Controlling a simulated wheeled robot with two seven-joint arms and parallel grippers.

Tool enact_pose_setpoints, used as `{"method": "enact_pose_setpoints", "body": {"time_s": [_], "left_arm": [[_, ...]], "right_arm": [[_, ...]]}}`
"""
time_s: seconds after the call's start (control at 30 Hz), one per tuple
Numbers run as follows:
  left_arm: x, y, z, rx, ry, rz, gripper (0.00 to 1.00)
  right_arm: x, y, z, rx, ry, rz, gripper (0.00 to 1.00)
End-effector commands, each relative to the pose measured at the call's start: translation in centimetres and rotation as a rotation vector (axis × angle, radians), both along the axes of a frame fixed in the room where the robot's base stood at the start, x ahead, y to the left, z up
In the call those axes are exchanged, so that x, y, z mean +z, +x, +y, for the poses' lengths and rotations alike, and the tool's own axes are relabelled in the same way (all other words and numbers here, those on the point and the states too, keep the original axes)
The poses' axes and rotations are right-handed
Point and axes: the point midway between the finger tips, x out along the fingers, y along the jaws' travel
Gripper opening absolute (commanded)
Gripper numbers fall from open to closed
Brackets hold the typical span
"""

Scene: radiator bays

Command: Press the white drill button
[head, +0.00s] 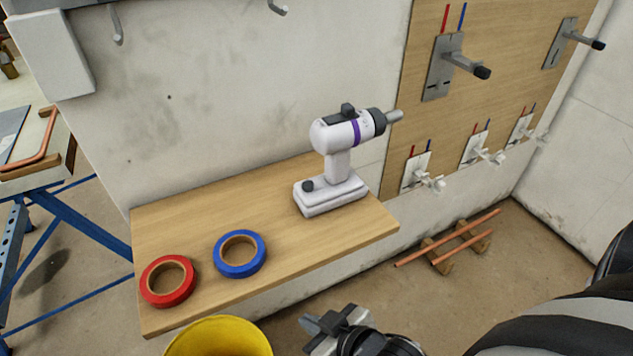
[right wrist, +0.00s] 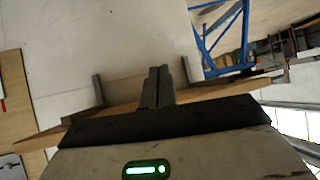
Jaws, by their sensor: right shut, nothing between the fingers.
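A white drill (head: 340,150) with a purple band and a dark chuck stands upright on a wooden shelf (head: 200,225), its chuck pointing right. A dark round knob (head: 308,186) shows on its base and a dark block (head: 347,110) on its top; I cannot tell which is the button. My right gripper (head: 322,324) is shut and empty, in front of and below the shelf, apart from the drill. Its fingers also show in the right wrist view (right wrist: 157,85), where I cannot make out the drill. My left gripper is out of view.
A red tape roll (head: 168,281) and a blue tape roll (head: 240,254) lie on the shelf left of the drill. A yellow bucket (head: 218,338) stands below the shelf's front. Valves on a wooden panel (head: 425,125) are at right; copper pipes (head: 447,238) lie on the floor.

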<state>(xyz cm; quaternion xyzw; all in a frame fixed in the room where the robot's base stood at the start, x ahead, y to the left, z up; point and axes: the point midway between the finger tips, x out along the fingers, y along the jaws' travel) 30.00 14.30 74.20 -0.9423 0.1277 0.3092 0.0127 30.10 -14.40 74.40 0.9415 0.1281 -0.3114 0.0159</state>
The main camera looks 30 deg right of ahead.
Motion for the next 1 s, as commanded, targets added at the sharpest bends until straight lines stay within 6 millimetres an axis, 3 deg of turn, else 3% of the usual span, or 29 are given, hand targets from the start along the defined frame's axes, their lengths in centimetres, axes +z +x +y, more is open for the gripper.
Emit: {"method": "enact_pose_setpoints", "body": {"time_s": [0.17, 0.47, 0.7, 0.77, 1.0], "left_arm": [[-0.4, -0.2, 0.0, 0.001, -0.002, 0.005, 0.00], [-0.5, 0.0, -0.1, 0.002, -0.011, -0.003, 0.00], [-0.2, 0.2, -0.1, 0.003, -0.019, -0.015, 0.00], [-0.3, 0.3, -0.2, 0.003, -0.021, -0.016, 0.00], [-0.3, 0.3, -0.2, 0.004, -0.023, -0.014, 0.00]], "right_arm": [[0.4, -0.1, -1.0, -0.011, -0.041, 0.096, 0.00], [1.7, -1.9, -3.3, -0.039, -0.129, 0.325, 0.00], [3.6, -3.1, -5.3, -0.087, -0.182, 0.427, 0.00], [5.1, -2.5, -6.5, -0.138, -0.207, 0.403, 0.00], [11.1, 3.0, -9.1, -0.290, -0.217, 0.063, 0.00]]}}
